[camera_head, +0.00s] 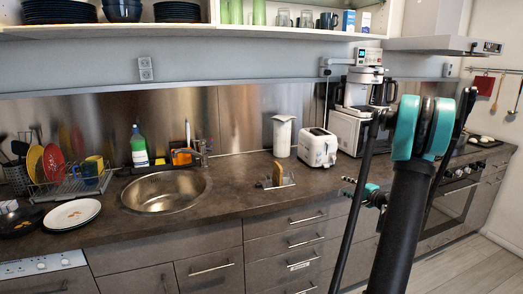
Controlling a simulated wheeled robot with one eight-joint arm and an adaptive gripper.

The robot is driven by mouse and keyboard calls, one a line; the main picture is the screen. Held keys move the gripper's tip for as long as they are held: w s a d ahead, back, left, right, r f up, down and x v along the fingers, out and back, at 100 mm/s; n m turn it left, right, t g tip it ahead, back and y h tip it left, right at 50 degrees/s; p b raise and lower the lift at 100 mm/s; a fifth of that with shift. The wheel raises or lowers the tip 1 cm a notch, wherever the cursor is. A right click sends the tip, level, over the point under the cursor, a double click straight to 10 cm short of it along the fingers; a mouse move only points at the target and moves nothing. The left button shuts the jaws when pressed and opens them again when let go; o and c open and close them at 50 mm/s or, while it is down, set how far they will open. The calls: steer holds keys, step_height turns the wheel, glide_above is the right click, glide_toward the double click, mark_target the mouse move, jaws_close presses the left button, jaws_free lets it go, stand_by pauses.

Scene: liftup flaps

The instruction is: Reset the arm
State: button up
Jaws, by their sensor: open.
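My arm, black with teal joints, rises from the bottom right of the head view and bends at the top. My gripper (346,187) shows small beside the arm, in front of the counter's front edge, pointing left. It is open, with nothing seen between its fingers. Part of it is hidden behind my arm's links. The wall cabinet (195,31) along the top is open at the front, with dark plates, green cups, glasses and small boxes in view. Its flap is not visible in this frame.
The counter (235,200) holds a dish rack (72,185), a sink (165,192), a white toaster (317,147) and a coffee machine (362,95). A white plate (72,214) lies at left. A range hood (445,45) juts out at upper right. Floor shows at lower right.

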steer(key=s+a+f+n+g+h, duration=0.1)
steer(key=s+a+n+g, duration=0.2)
steer(key=s+a, duration=0.45)
steer(key=s+a+f+n+g, duration=0.2)
steer(key=s+a+n+g, duration=0.15)
steer(key=s+a, duration=0.45)
steer(key=s+a+f+n+g+h, duration=0.1)
steer(key=s+f+n+g+h, duration=0.1)
steer(key=s, duration=0.9)
steer(key=s+a+f+n+g+h, duration=0.1)
steer(key=s+f+n+g+h, duration=0.1)
steer(key=s, duration=0.9)
step_height(320, 180, down, 3)
steer(key=n+h, duration=0.1)
steer(key=n, duration=0.2)
steer(key=shift+h, duration=0.3)
